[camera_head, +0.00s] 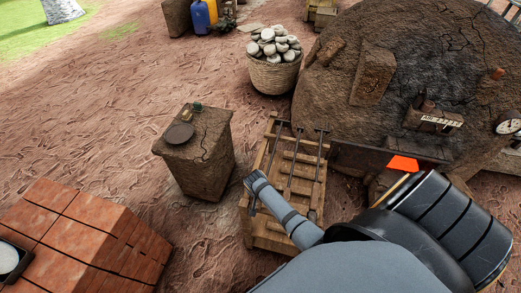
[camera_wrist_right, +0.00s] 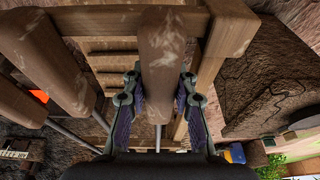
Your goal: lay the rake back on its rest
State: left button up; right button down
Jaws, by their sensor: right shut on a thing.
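The rake's thick wooden handle (camera_wrist_right: 165,45) is between the fingers of my right gripper (camera_wrist_right: 160,88), which is shut on it. A metal rod runs on from the handle toward the bottom of the wrist view. The slatted wooden rest (camera_head: 247,222) stands in the middle of the head view, with several long metal tools across it. In the wrist view its frame (camera_wrist_right: 213,62) lies close behind the held handle. I cannot tell whether the rake touches it. My right arm covers the rest's near part in the head view. My left gripper is not in view.
A second wooden handle (camera_wrist_right: 42,60) lies left of the held one. The domed kiln (camera_head: 340,60) with an orange glowing opening (camera_head: 403,163) is at the right. A mud pedestal (camera_head: 200,160) stands left of the rest. Bricks (camera_head: 95,235) are stacked at lower left.

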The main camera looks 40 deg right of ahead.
jog(key=shift+f, duration=0.35)
dwell(0.7)
jog(key=c, duration=1)
grip_release()
jog(key=shift+s, duration=0.1)
notch_tip(320, 180, up, 9)
jog(key=p, duration=0.9)
jog(key=shift+r, duration=0.1)
